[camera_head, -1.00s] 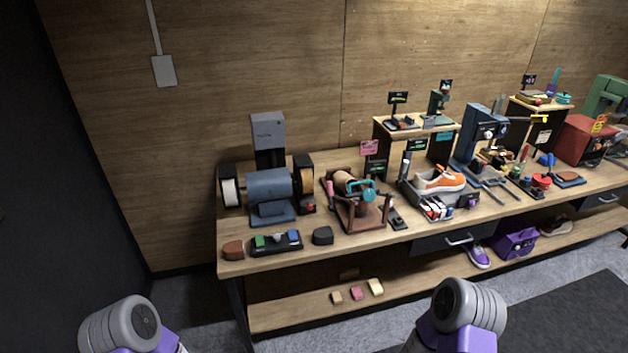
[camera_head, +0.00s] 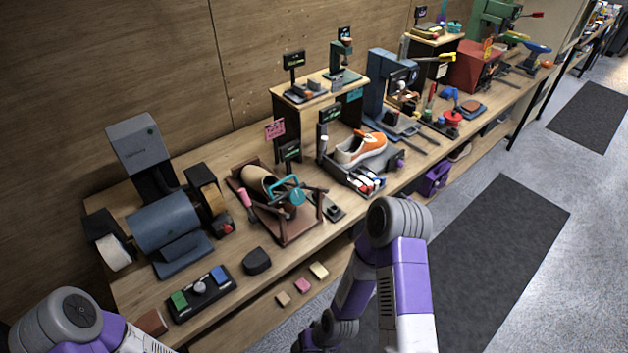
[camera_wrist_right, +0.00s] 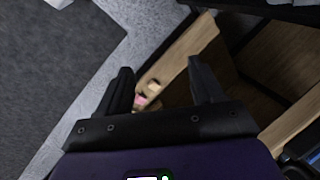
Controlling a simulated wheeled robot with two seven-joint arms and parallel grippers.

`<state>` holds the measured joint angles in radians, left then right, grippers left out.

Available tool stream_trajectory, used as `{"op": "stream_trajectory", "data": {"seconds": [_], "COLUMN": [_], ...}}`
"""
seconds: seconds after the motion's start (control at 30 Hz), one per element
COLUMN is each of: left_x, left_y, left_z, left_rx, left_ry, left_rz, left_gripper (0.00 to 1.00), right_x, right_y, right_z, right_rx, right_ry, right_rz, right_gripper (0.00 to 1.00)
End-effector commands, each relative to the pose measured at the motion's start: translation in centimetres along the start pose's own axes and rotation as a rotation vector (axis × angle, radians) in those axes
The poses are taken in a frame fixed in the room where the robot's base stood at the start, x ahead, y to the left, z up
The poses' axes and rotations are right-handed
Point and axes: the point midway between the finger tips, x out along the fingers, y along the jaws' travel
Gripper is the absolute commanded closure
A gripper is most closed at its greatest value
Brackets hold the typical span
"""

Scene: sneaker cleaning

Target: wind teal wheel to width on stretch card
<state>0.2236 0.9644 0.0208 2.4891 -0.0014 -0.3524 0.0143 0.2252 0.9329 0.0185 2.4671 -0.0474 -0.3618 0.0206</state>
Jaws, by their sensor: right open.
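The stretcher stand with the teal wheel (camera_head: 290,192) sits on the bench in the head view, on a brown tray (camera_head: 300,226). A tan last or shoe form (camera_head: 256,180) lies in it, with a pink handle (camera_head: 246,203) at its left side. Small dark signs stand behind it; the pink card (camera_head: 274,130) is too small to read. My right gripper (camera_wrist_right: 163,75) is open and empty in the right wrist view, above the lower shelf and floor, apart from the stand. In the head view my right forearm shows in front of the bench, but its fingers are not visible. My left gripper is out of view.
A blue grinder (camera_head: 165,215) stands left of the stand. An orange sneaker (camera_head: 361,148) sits on a holder to its right. A black block (camera_head: 257,261) and a brush tray (camera_head: 200,293) lie near the front edge.

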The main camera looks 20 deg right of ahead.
Motion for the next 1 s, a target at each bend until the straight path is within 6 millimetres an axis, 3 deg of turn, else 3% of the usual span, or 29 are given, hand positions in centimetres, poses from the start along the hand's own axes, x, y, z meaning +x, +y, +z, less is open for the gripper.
{"op": "stream_trajectory", "data": {"seconds": [0.07,0.17,0.2,0.3,0.4,0.5,0.63,1.0], "left_x": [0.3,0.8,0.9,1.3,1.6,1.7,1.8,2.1], "left_y": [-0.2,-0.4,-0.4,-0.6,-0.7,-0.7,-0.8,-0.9], "left_z": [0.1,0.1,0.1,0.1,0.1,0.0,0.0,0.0], "left_rx": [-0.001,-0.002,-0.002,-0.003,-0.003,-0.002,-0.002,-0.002], "left_ry": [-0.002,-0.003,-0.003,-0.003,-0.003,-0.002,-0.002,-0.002], "left_rz": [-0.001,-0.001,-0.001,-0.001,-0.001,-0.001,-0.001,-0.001], "left_gripper": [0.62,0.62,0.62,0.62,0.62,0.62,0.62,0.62], "right_x": [-1.2,-4.9,-7.1,-13.4,-19.3,-23.4,-25.5,-22.6], "right_y": [-0.4,-1.4,-1.9,-3.0,-4.1,-4.7,-5.3,-7.0], "right_z": [-5.2,-13.5,-16.9,-23.6,-27.7,-29.8,-31.0,-35.1], "right_rx": [-0.069,-0.206,-0.268,-0.418,-0.543,-0.628,-0.680,-0.686], "right_ry": [0.132,0.361,0.458,0.679,0.842,0.943,0.997,0.999], "right_rz": [-0.021,-0.049,-0.055,-0.055,-0.041,-0.023,-0.013,-0.013], "right_gripper": [0.21,0.19,0.19,0.19,0.19,0.19,0.19,0.19]}}
